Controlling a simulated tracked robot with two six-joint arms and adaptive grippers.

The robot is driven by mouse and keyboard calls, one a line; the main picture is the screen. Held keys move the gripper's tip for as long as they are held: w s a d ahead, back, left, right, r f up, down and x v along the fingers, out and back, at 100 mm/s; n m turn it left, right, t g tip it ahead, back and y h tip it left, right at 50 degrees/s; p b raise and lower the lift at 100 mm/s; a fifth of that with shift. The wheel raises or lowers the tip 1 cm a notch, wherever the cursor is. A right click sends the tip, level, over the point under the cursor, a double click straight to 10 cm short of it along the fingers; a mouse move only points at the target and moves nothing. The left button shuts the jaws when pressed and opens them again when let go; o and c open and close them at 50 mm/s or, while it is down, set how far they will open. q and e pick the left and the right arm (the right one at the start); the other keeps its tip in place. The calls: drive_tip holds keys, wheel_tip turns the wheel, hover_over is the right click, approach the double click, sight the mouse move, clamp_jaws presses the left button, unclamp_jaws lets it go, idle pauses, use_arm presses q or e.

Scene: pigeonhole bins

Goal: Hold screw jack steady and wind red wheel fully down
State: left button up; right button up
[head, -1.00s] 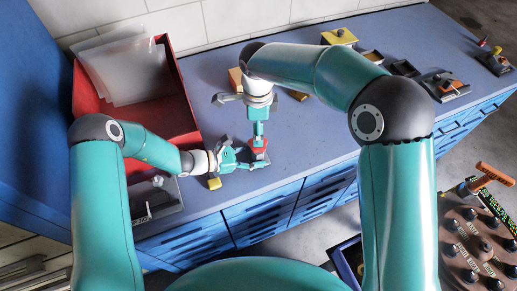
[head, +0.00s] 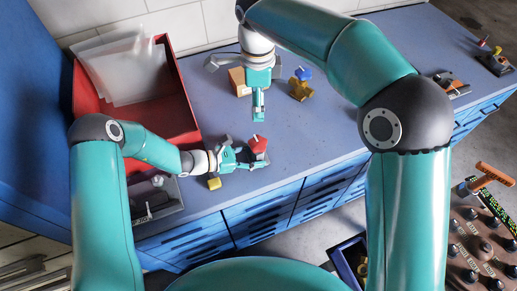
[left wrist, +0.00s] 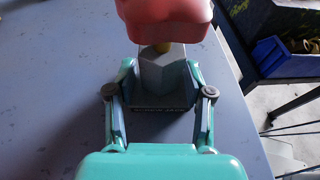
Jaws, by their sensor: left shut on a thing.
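The screw jack stands upright on the bench near its front edge. Its grey body (left wrist: 165,76) sits between the fingers of my left gripper (left wrist: 160,98), which is shut on it. In the head view my left gripper (head: 246,159) reaches the jack from the left. The red wheel (head: 257,145) tops the jack. It also shows in the left wrist view (left wrist: 165,18), with a short yellow stem between it and the body. My right gripper (head: 258,112) points down behind the wheel, apart from it; its finger gap cannot be made out.
A red bin (head: 188,88) with clear sheets stands at the back left. A wooden block (head: 238,82) and a brass piece with a blue top (head: 300,88) are behind my right gripper. A yellow block (head: 214,183) lies near my left gripper. The bench (head: 330,130) right of the jack is clear.

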idle(0.3)
use_arm(q)
drive_tip(key=o, duration=1.4)
drive_tip(key=shift+c, duration=0.2)
drive_tip(key=v, duration=1.2)
drive_tip(key=shift+d, duration=0.1)
